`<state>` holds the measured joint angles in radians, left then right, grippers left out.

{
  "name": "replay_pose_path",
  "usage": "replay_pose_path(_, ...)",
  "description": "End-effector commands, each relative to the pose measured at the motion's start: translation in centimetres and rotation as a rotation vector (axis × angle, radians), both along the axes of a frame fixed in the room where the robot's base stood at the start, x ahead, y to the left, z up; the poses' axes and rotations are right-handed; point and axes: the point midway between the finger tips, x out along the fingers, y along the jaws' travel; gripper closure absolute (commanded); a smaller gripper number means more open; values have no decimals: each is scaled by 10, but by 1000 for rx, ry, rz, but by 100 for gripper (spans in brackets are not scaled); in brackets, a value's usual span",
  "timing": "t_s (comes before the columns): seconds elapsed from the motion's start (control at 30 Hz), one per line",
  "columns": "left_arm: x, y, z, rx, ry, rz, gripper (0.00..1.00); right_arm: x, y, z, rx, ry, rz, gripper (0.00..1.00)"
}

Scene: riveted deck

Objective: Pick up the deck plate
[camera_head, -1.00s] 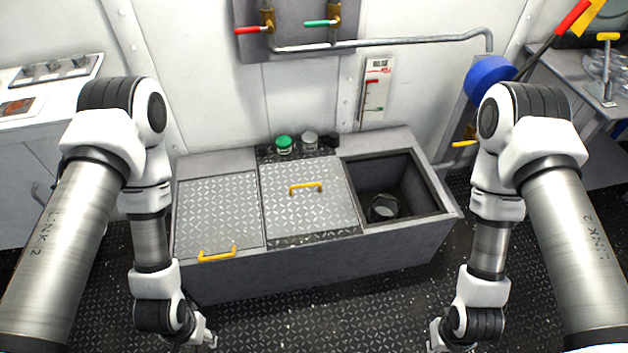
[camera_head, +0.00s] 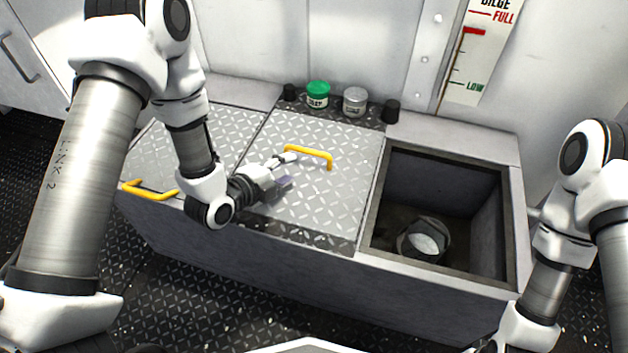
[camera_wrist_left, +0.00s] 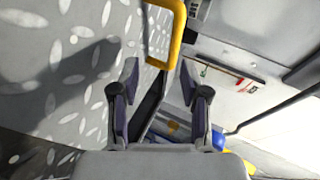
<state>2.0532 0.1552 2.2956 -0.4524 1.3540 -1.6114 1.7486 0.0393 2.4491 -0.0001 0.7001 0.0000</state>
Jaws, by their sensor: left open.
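The deck plate (camera_head: 330,205) is a grey diamond-tread panel with a yellow handle (camera_head: 312,153), lying flat on the middle of the grey bench. My left gripper (camera_head: 289,160) is low over this plate, close to the left end of the handle. In the left wrist view its two fingers (camera_wrist_left: 165,85) are apart with nothing between them, and the yellow handle (camera_wrist_left: 181,22) lies just beyond them. I cannot tell whether a finger touches it. A second tread plate (camera_head: 150,140) with its own yellow handle lies to the left, partly behind my left arm. My right gripper is below the picture's edge.
Right of the plate is an open square well (camera_head: 440,185) with a round fitting (camera_head: 424,240) inside. A green-lidded jar (camera_head: 318,94), a grey-lidded jar (camera_head: 355,101) and dark knobs stand behind the plate. A bilge gauge (camera_head: 478,50) hangs on the back wall.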

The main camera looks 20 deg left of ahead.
Motion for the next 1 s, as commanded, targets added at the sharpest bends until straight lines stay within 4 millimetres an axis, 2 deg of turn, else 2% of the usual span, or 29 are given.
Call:
replay_pose_path(0.03,5,-1,-9,26,-44,-20,54,0,0,-18,0,0,0,100)
replay_pose_path(0.27,30,-11,-8,64,-93,-48,54,0,0,-26,0,-1,-1,100)
replay_pose_path(0.5,66,-25,-17,62,-92,-47,54,0,0,-51,0,0,-1,100)
replay_pose_path(0.6,77,-29,-20,60,-89,-46,54,0,0,-54,0,0,-1,100)
replay_pose_path(0.83,79,-30,-18,59,-86,-44,54,0,0,-52,0,-1,-1,100)
replay_pose_path(0.97,79,-30,-19,59,-86,-44,100,0,0,-52,0,-1,-1,100)
replay_pose_path(1.0,79,-30,-19,58,-85,-43,100,0,0,-52,0,-1,-1,100)
